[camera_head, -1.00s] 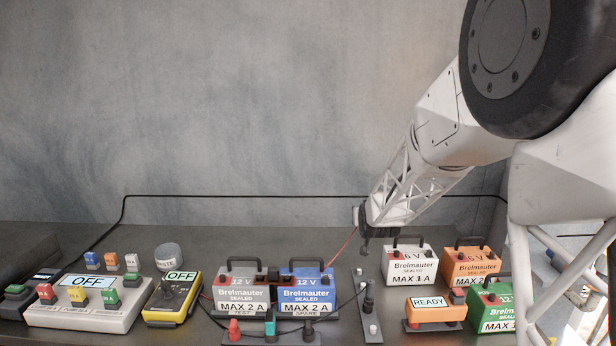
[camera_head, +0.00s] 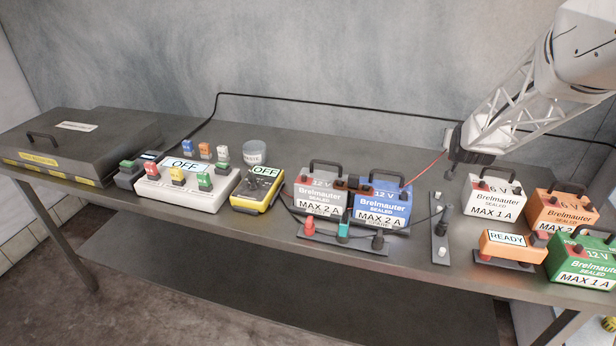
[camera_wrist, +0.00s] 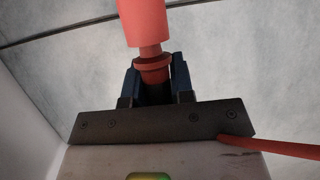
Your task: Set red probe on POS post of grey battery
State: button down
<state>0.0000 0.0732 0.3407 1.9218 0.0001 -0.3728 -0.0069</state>
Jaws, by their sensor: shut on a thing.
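My gripper (camera_head: 456,168) is at the upper right in the head view, above and behind the probe stand. In the wrist view my gripper (camera_wrist: 154,72) is shut on the red probe (camera_wrist: 142,22), whose thick red body extends up out of frame. Its red lead (camera_head: 425,167) runs down left toward the batteries. The grey battery (camera_head: 318,206), marked 12 V and MAX 2 A, stands mid-table, left of and apart from my gripper. A red patch shows at its top left, which looks like its POS post. The probe tip is out of view.
A blue battery (camera_head: 382,208) stands close right of the grey one. A black probe (camera_head: 441,224) stands in a narrow holder. White, orange and green batteries stand right. A yellow meter (camera_head: 257,190) and a control box (camera_head: 183,192), both reading OFF, stand left.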

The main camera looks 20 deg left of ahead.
dwell(0.3)
jog(key=s+a+r+n+y, duration=0.1)
jog(key=s+a, duration=0.5)
jog(key=a, duration=0.7)
jog(key=s+a+r+n+g+y, duration=0.1)
jog(key=s+a, duration=0.5)
jog(key=a, duration=0.8)
jog(key=s+a+r+n+y, duration=0.3)
jog(key=s+a, duration=0.4)
jog(key=a, duration=0.7)
jog(key=shift+r+g+y, duration=0.3)
jog(key=shift+r+y, duration=0.2)
jog(key=shift+r, duration=0.05)
jog(key=shift+s+a, duration=0.1)
jog(key=shift+f, duration=0.15)
jog(key=shift+f, duration=2.75)
jog(key=shift+f, duration=1.5)
